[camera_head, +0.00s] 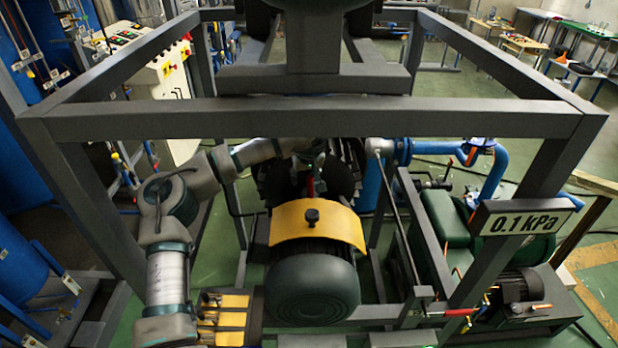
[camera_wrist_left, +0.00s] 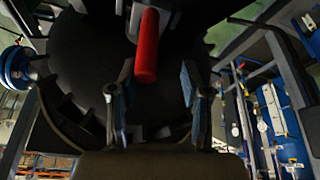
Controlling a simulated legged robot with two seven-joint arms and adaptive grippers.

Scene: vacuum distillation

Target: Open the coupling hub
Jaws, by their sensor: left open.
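A dark round body with a toothed rim (camera_wrist_left: 85,75), which looks like the coupling hub, fills much of the left wrist view. A red handle (camera_wrist_left: 147,45) stands out in front of it. In the head view the red handle (camera_head: 310,187) shows small behind the yellow cover, and the dark round parts (camera_head: 275,178) are partly hidden by my left arm. My left gripper (camera_wrist_left: 155,78) is open, its fingers on either side of the handle's lower end; I cannot tell whether they touch it. In the head view the gripper (camera_head: 312,165) is mostly hidden under the frame bar. My right gripper is not in view.
A grey metal frame (camera_head: 310,118) surrounds the machine, with a bar above my left arm. A yellow cover (camera_head: 316,224) with a black knob sits on the dark motor (camera_head: 312,285). A thin rod (camera_head: 398,215) and blue pipes (camera_head: 495,170) stand to the right.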

